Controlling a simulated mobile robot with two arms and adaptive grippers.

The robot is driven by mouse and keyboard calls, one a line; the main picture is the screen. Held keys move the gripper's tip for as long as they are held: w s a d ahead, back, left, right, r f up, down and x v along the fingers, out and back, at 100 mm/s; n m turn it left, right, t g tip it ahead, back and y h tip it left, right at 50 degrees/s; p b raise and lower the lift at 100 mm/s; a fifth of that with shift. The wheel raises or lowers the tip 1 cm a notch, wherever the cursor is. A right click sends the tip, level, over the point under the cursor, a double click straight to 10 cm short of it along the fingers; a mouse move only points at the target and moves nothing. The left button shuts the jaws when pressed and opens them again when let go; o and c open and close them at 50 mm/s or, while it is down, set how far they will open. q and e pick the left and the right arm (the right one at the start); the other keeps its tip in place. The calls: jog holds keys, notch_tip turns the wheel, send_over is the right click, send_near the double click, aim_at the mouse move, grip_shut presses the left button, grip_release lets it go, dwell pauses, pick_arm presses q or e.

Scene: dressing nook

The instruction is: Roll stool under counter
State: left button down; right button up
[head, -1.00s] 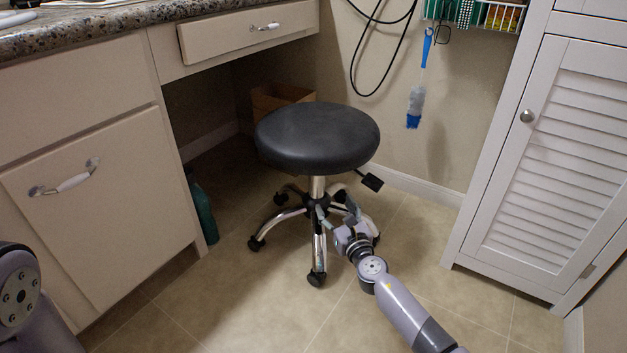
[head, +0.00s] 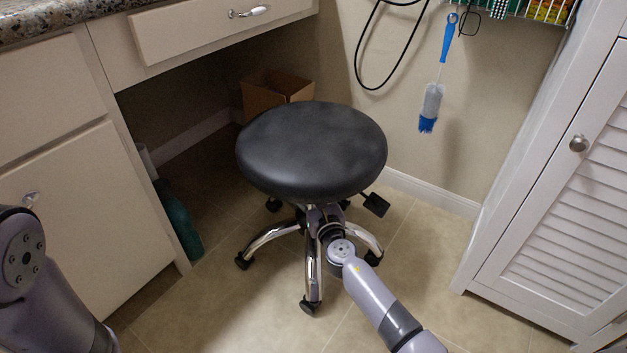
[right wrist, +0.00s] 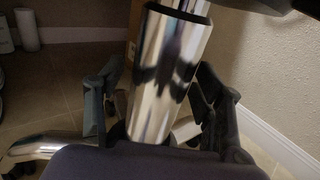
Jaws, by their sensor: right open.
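The stool has a round black seat (head: 311,150), a chrome column (right wrist: 170,55) and a chrome star base on casters. It stands upright on the tiles, in front of and to the right of the dark knee space under the counter (head: 60,16). My right gripper (head: 325,214) is low under the seat's front edge, its fingers partly hidden in the head view. In the right wrist view the right gripper (right wrist: 158,76) is open, one finger on each side of the column. I cannot tell whether they touch it. My left arm shows at the left, its gripper outside the view.
A cardboard box (head: 275,90) stands at the back of the knee space. A teal bottle (head: 179,222) stands by the cabinet's inner edge. A drawer (head: 205,28) overhangs the space. A louvered cabinet (head: 565,190) is at the right.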

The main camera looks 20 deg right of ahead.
jog(key=shift+w, duration=0.1)
jog(key=shift+c, duration=0.2)
jog(key=shift+r, duration=0.1)
grip_shut()
dwell(0.6)
